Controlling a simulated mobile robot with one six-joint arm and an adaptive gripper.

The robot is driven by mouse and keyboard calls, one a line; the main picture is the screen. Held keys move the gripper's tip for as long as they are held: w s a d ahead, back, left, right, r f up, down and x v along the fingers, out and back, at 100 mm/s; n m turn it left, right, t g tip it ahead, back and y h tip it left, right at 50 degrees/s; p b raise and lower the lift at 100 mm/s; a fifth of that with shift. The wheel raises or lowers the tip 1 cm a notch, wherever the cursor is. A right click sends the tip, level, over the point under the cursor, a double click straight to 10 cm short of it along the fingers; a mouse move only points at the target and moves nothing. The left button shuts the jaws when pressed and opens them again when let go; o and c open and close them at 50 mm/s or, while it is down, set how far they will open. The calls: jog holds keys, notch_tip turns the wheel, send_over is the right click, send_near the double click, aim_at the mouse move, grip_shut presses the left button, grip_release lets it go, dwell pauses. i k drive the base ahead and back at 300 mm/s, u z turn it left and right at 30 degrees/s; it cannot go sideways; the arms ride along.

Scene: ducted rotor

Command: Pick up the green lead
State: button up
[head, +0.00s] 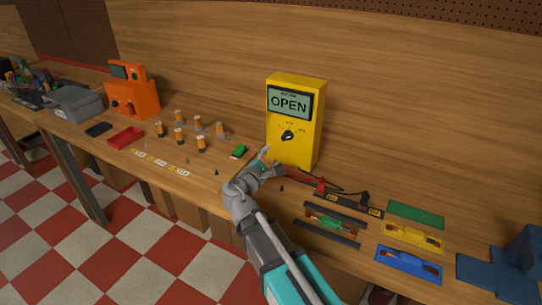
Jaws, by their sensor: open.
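A slim green piece (328,222), which may be the green lead, lies in a dark holder (327,241) on the bench, right of my arm. A smaller green block (239,151) sits on the bench left of my gripper; I cannot tell its exact kind. My gripper (266,158) is open in front of the lower left of the yellow meter (296,120), whose screen reads OPEN. It is apart from the green piece in the holder. The fingers are small in this view, and nothing is clearly seen between them.
Red and black leads (322,188) lie right of the meter. Farther right are a green mat (415,214), a yellow tray (412,237), a blue tray (408,264) and a blue fixture (498,276). Several small cylinders (180,135) stand left, near a red tray (126,137).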

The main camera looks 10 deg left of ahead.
aim_at(326, 221)
jog(key=k, duration=1)
